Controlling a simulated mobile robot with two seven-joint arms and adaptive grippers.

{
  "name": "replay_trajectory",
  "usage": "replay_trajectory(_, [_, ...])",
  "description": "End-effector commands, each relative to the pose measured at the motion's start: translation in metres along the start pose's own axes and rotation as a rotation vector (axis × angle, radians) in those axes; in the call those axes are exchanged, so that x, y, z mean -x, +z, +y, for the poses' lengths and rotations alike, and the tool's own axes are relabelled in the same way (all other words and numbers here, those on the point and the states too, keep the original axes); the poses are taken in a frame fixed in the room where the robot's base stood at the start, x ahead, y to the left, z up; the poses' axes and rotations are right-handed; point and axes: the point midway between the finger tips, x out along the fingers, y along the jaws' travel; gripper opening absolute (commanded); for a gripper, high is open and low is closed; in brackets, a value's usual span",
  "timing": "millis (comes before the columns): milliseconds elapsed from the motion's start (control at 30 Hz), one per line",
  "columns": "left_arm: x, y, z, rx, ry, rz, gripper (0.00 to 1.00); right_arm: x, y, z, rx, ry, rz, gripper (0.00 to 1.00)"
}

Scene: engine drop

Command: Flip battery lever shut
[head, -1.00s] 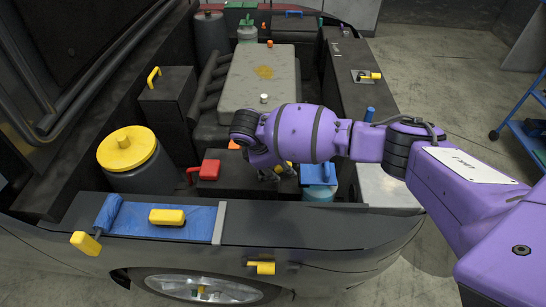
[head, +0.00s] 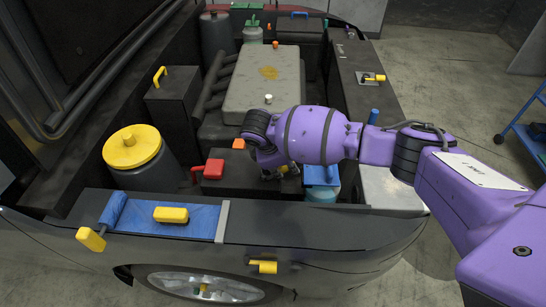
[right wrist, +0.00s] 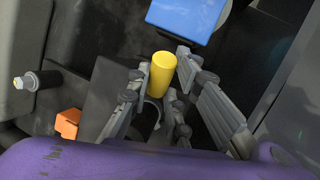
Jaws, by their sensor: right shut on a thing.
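The battery (head: 230,184) is a dark box with a red cap (head: 214,169) on its left, in the front part of the engine bay in the head view. My right gripper (head: 284,171) reaches down over its right end; the arm hides part of the box. In the right wrist view the fingers (right wrist: 164,77) are shut on a yellow lever handle (right wrist: 161,70), a short cylinder with its end showing between them. In the head view the handle is mostly hidden by the gripper. My left gripper is not in view.
A blue-capped reservoir (head: 322,176) stands just right of my gripper. A grey engine cover (head: 262,90) lies behind, with an orange cap (head: 238,143) near its front. A yellow-lidded tank (head: 132,147) is at left. The dark front panel (head: 270,226) edges the bay.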

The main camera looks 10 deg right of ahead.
Motion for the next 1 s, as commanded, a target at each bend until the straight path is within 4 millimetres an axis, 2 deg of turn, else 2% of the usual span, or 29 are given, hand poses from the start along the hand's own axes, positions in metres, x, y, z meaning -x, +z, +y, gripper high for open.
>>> replay_trajectory(133, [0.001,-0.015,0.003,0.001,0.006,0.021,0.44,0.0,0.006,0.0,-0.032,0.011,0.081,0.0])
replay_trajectory(367, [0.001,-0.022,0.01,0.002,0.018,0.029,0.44,-0.008,0.01,-0.004,-0.084,0.029,0.256,0.0])
replay_trajectory(700, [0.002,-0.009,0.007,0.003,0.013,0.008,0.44,-0.022,0.014,-0.009,-0.157,0.053,0.499,0.0])
replay_trajectory(1000, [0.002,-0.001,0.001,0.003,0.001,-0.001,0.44,-0.026,0.014,-0.01,-0.192,0.069,0.623,0.0])
